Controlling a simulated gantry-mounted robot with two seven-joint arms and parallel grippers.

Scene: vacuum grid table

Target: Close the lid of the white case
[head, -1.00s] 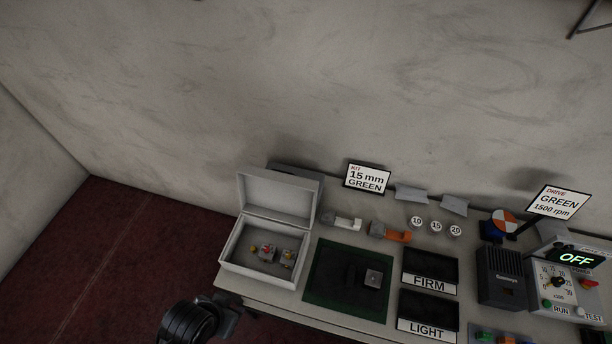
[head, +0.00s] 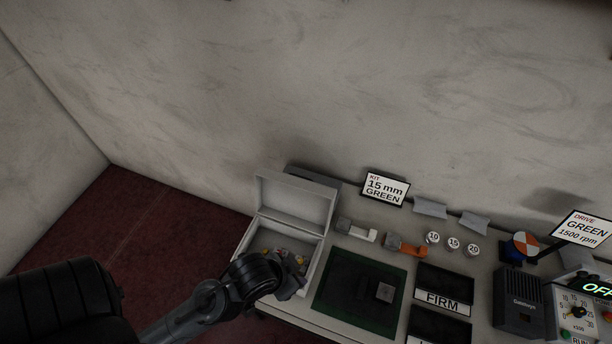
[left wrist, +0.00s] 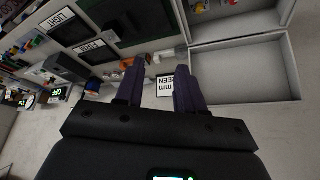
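The white case (head: 309,268) stands at the left end of the table. Its lid (head: 296,200) is open and stands up at the back. Small coloured parts lie inside the case, partly hidden by my arm. My left gripper (head: 292,284) shows over the front right part of the case, and its fingertips are hard to make out there. In the left wrist view, its two dark fingers (left wrist: 159,85) are apart with nothing between them. The lid (left wrist: 245,72) is to the right of the fingers in that view. My right gripper is not in view.
Right of the case lie a green-edged dark mat (head: 333,304) with a small block, a grey-white piece (head: 357,230) and an orange piece (head: 407,246). A "15 mm GREEN" sign (head: 385,187) stands behind. FIRM pad (head: 442,290) and a control box (head: 580,305) are farther right.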

